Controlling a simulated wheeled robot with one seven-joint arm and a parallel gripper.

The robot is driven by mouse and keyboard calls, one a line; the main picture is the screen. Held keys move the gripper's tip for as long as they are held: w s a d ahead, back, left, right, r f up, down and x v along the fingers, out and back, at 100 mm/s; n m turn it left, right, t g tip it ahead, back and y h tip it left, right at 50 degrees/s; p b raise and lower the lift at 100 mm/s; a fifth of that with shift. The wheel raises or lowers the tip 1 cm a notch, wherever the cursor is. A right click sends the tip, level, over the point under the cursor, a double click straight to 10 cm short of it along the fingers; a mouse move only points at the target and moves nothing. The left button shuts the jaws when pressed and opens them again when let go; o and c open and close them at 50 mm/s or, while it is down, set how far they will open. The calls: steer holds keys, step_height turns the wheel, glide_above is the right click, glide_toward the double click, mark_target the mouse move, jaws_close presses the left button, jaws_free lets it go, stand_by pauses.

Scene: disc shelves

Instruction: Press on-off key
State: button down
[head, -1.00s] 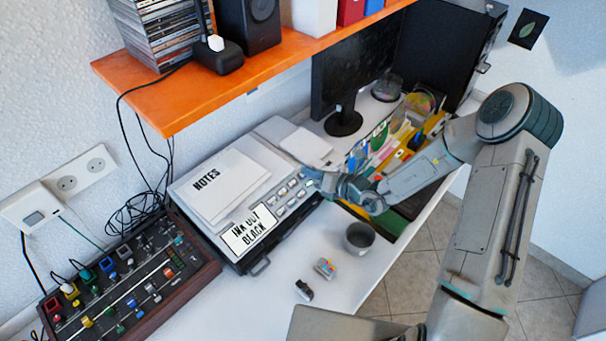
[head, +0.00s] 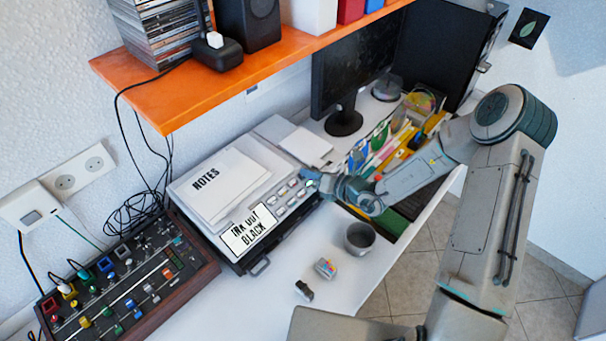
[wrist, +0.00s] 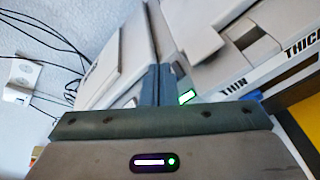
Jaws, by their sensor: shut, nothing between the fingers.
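A grey-white printer (head: 222,222) stands on the desk with a panel of several pale keys (head: 283,196) along its front right. One key glows green (wrist: 187,97) in the wrist view, just right of my fingertips. It shows in the head view as a small green spot (head: 311,183) at the panel's right end. My gripper (head: 320,181) is shut and empty at that end of the panel. In the wrist view my gripper (wrist: 157,84) points at the printer beside the lit key. I cannot tell whether the fingertips touch the key.
"THIN" and "THICK" labels show on the printer in the wrist view. A notes sheet (head: 215,183) and an "INK OUT BLACK" sign (head: 249,229) lie on the printer. A grey cup (head: 360,238) stands in front, a mixer (head: 130,275) at left, an orange shelf (head: 190,90) above.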

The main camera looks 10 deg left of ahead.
steer(key=shift+a+f, duration=0.1)
steer(key=shift+f, duration=0.15)
steer(key=shift+r, duration=0.1)
steer(key=shift+s+d+r+p, duration=0.15)
steer(key=shift+d+r+p, duration=0.25)
steer(key=shift+r+p, duration=0.3)
steer(key=shift+r, duration=0.15)
steer(key=r+p, duration=0.1)
steer(key=s+d+r+p, duration=0.1)
steer(key=r+p, duration=0.1)
steer(key=d+r+p, duration=0.1)
steer(key=r, duration=0.1)
steer(key=shift+s+d, duration=0.25)
stand_by(1.2)
